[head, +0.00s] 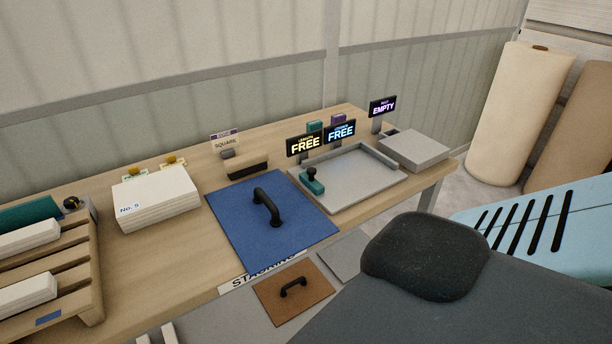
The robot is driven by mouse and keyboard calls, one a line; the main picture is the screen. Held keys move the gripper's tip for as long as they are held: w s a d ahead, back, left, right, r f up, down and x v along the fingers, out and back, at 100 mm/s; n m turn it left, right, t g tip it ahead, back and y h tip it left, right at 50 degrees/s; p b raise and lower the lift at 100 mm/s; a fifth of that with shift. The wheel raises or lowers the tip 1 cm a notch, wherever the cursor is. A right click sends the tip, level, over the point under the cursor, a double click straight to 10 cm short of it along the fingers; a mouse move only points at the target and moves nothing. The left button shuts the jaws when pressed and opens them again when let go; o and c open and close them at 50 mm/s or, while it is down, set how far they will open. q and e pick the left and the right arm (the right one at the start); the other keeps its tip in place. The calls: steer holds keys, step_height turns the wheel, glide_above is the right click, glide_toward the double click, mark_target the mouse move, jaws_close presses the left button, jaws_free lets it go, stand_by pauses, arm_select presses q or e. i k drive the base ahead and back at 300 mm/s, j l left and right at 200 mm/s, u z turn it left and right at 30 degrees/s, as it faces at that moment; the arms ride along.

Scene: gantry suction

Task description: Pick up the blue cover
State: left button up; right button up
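The blue cover (239,224) is a flat square panel with a black arched handle (267,207) on top. I cannot make out either gripper in the head view.
Right of the cover is a grey tray (379,185) with a teal-handled tool (312,181). Behind stand "FREE" signs (305,144) and an "EMPTY" sign (383,106). A white stack (156,209) is left. A brown handled panel (306,296) lies below. A dark grey form (400,315) fills the lower right.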

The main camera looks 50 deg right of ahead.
mark_target(266, 219)
steer(key=z, duration=1.15)
